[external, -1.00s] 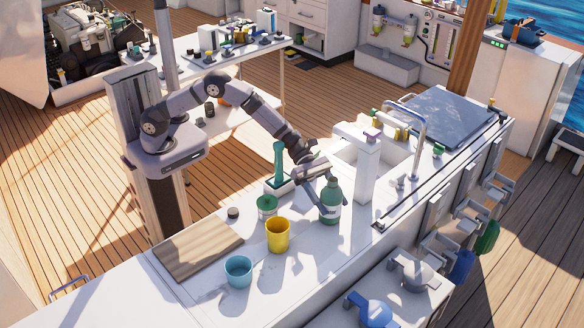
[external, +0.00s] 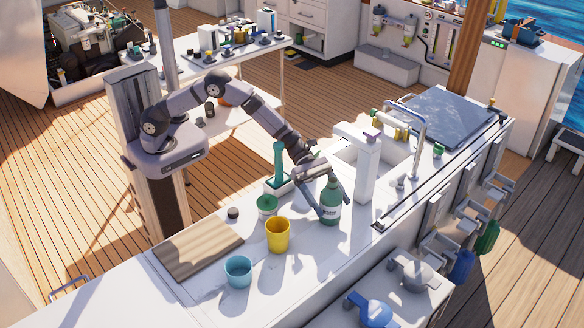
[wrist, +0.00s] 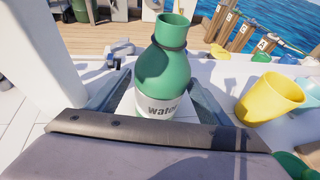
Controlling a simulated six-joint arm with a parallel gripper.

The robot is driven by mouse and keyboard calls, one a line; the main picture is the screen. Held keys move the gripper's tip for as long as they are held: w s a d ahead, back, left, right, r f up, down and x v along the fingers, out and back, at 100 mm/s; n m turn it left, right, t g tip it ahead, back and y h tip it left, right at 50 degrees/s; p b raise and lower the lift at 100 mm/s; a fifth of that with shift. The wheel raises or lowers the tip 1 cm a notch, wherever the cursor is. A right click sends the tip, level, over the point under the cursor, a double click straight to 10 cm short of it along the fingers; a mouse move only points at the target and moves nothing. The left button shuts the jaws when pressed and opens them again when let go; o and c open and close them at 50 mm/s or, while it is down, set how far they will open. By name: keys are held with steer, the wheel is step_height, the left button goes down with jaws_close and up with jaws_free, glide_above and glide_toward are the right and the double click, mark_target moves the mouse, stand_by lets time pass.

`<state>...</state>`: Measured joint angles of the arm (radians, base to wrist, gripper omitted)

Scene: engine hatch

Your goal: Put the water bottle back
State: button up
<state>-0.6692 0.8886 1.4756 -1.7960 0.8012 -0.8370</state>
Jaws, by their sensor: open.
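The green water bottle (external: 330,203), with a white band reading "water", stands upright on the white counter (external: 300,290). My gripper (external: 333,196) is open, with its fingers spread on either side of the bottle. In the wrist view the bottle (wrist: 165,70) stands between the two fingers (wrist: 160,98), with its neck above them. Its lower part is hidden behind the gripper body. I cannot tell whether either finger touches it.
Grey brackets (external: 470,212) line the counter's right side.

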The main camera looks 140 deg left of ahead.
mark_target(329, 181)
steer(key=v, duration=0.2)
steer(key=shift+s+a+r, duration=0.1)
steer(key=shift+s+r, duration=0.05)
steer(key=shift+s, duration=0.1)
step_height(329, 181, up, 5)
steer(key=shift+s+r+b, duration=0.1)
steer(key=shift+r+b, duration=0.05)
steer(key=shift+b, duration=0.15)
steer(key=shift+r, duration=0.9)
